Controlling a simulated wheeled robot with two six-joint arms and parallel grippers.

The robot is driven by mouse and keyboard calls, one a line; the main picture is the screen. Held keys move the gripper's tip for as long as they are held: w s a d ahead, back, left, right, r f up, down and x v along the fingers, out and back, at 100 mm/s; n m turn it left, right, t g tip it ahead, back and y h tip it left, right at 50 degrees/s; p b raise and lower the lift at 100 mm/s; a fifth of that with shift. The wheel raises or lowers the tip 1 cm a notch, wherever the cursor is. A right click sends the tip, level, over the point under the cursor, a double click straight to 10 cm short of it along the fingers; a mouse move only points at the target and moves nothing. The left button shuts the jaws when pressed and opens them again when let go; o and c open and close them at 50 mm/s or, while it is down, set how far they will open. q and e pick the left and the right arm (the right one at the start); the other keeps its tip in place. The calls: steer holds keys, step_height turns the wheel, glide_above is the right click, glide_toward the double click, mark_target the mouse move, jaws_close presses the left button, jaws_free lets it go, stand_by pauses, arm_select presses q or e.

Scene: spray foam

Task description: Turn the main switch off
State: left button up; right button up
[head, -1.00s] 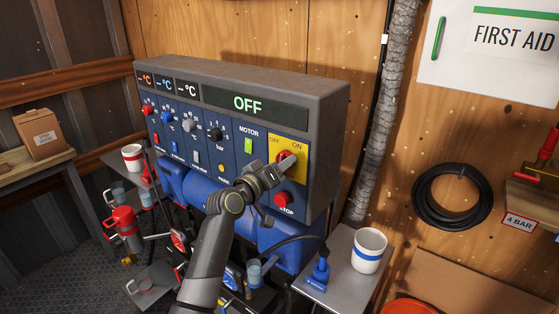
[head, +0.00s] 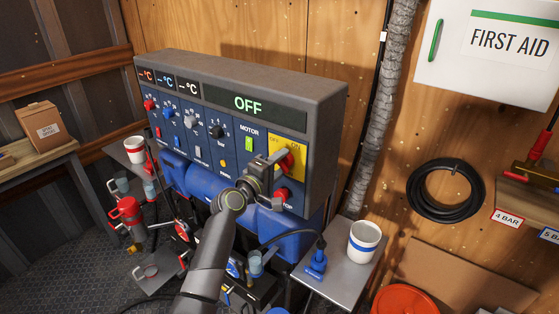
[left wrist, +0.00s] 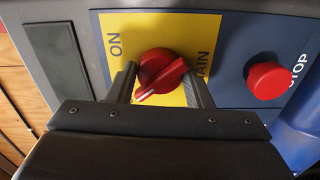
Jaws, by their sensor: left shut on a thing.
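The main switch is a red rotary knob (head: 287,161) on a yellow plate (head: 297,148) at the right end of the control panel. It also shows in the left wrist view (left wrist: 161,70), its white mark pointing down and left. The word ON stands left of it there and MAIN, partly hidden, to its right. My left gripper (head: 279,160) is shut on the knob, a finger on each side. The panel display (head: 248,103) reads OFF in green. My right gripper is not in view.
The red STOP button (head: 281,194) sits just below the switch, close to my left gripper. A green motor switch (head: 249,144) is to its left. A white cup (head: 364,242) and a blue plug (head: 317,264) stand on the shelf at lower right.

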arm_select(q)
steer(key=shift+n, duration=0.5)
steer(key=o, duration=1)
steer(key=b+v, duration=0.3)
steer(key=v, duration=1.4)
steer(key=shift+s+a, duration=0.15)
